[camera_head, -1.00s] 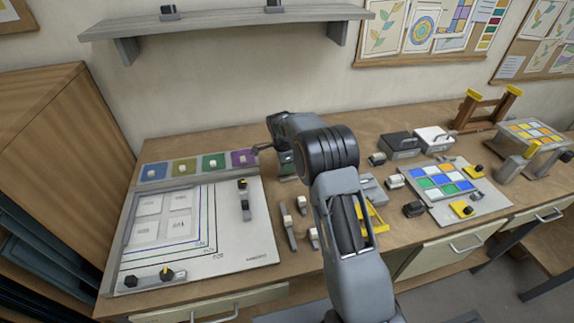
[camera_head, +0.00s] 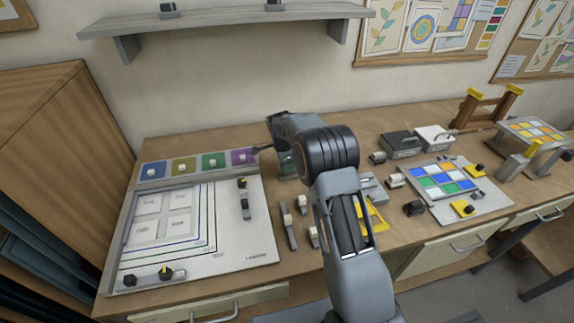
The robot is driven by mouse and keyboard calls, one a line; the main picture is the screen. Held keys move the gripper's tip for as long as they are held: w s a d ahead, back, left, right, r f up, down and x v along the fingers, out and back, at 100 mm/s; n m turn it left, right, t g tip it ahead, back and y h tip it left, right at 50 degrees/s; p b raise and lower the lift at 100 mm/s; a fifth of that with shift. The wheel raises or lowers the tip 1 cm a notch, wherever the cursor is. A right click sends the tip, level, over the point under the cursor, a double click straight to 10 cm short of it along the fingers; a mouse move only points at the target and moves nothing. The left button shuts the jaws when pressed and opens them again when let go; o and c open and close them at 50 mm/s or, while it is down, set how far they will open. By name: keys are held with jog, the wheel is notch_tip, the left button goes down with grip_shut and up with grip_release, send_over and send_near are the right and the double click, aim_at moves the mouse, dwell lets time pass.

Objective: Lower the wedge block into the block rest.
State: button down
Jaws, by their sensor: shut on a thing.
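My gripper (camera_head: 286,170) is at the rear of the workbench, just right of the purple tile. It is small in the view and partly covered by my own arm. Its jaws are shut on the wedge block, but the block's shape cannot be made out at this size. The block rest cannot be clearly told apart from the small grey fixtures near my gripper. Whether the block touches the rest is hidden.
A white board (camera_head: 230,240) with square panels lies left. A row of coloured tiles (camera_head: 213,161) runs behind it. Small knobbed tools (camera_head: 289,222) lie near my arm.

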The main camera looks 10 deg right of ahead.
jog(key=shift+f, duration=0.15)
jog(key=shift+f+b, duration=0.7)
jog(key=shift+f, duration=0.1)
jog(key=c, duration=0.9)
grip_release()
jog(key=shift+o, duration=0.2)
jog(key=shift+r, duration=0.2)
jog(key=shift+r+p, duration=2)
jog(key=shift+r, duration=1.4)
